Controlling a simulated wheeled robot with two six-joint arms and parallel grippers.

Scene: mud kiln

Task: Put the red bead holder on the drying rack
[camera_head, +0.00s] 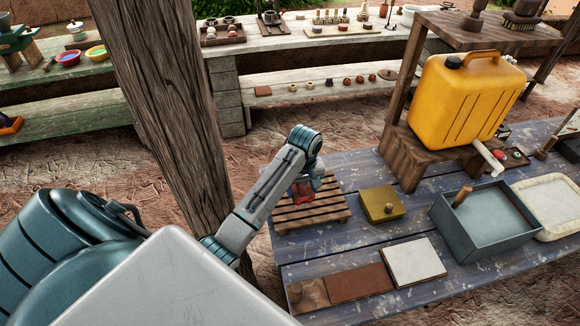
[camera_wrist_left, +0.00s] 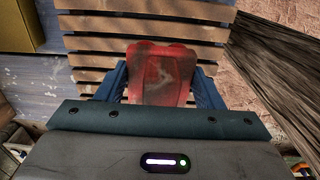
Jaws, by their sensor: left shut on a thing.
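The red bead holder (camera_wrist_left: 160,75) is between the two blue fingers of my left gripper (camera_wrist_left: 160,95), which is shut on it. In the head view the holder shows as a small red piece (camera_head: 301,190), partly hidden by my left gripper (camera_head: 303,188). The drying rack (camera_head: 322,211) is a slatted wooden rack on the blue table, and its slats fill the background behind the holder in the left wrist view (camera_wrist_left: 100,44). The holder is over the rack; I cannot tell whether it touches the slats. My right gripper is not in view.
A grey basin (camera_head: 484,218) and a yellow jerrycan (camera_head: 467,98) on a wooden stand are farther right. A thick wooden post (camera_head: 172,90) rises close left of my arm.

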